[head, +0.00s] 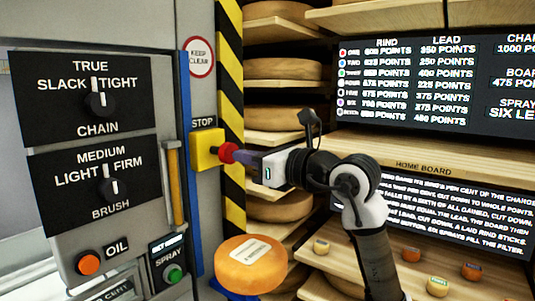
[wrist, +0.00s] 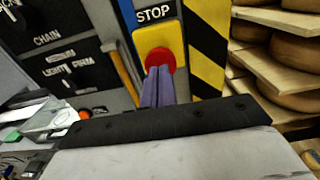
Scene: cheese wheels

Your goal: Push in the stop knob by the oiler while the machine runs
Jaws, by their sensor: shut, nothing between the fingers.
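The stop knob (head: 227,153) is a red mushroom button on a yellow box (head: 207,150) under the label STOP. It also shows in the wrist view (wrist: 160,58). My gripper (head: 238,157) is shut and empty, its fingertips at the front of the red knob. In the wrist view the closed fingers (wrist: 159,75) overlap the lower middle of the knob. They look to be touching it or very close; I cannot tell how far in the knob is. The oiler is not clearly identifiable; an orange button (head: 89,263) marked OIL is on the panel at lower left.
A green SPRAY button (head: 174,274) and the chain (head: 97,103) and brush (head: 108,188) dials are on the left panel. An orange cheese wheel (head: 250,264) stands below my gripper. Cheese shelves (head: 275,138) are to the right.

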